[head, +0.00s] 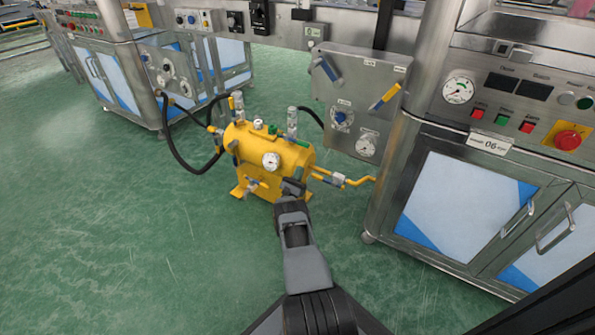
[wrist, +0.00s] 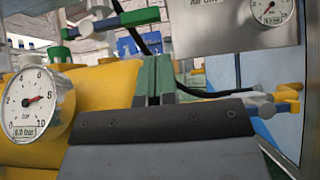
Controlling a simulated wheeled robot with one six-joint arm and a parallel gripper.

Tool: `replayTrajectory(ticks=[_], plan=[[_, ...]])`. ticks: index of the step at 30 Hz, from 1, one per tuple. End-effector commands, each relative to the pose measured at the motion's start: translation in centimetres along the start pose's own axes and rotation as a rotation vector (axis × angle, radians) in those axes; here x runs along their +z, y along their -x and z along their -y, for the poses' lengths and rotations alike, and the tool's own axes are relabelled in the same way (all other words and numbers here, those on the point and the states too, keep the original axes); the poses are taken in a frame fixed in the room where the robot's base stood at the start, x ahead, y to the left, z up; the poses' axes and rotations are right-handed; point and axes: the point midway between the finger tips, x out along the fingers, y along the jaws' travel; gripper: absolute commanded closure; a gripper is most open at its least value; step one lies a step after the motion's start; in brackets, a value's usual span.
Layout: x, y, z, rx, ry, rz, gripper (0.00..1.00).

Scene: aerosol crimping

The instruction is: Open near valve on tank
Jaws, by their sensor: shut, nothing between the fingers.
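The yellow tank (head: 262,146) stands on the floor with a round dial gauge (head: 271,161) on its front. In the wrist view the tank (wrist: 104,86) and gauge (wrist: 34,102) fill the left side; the gauge reads about 8 bar. My gripper (head: 293,186) is shut and empty, in front of the tank's right end; its fingertips show in the wrist view (wrist: 155,80). A small valve (head: 254,183) sits low on the tank's front. Another valve (head: 338,179) is on the right yellow pipe. I cannot tell which is the near valve.
A grey panel (head: 340,92) with blue and yellow levers hangs behind the tank. A steel cabinet (head: 470,190) with buttons stands close on the right. Black hoses (head: 185,165) run left of the tank. The green floor (head: 120,240) at front left is clear.

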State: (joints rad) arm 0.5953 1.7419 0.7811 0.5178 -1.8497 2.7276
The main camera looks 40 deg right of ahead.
Motion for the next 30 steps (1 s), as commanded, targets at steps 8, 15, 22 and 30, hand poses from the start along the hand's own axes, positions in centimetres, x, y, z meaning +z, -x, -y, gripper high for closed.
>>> replayTrajectory(ticks=[8,15,22,30], plan=[[-0.1,-4.5,0.0,0.0,0.001,0.0,1.0],[0.0,-6.8,-0.2,0.003,0.0,-0.001,1.0],[0.1,-7.5,-0.3,0.005,0.0,-0.002,1.0],[0.1,-7.5,-0.3,0.005,0.001,-0.002,1.0]])
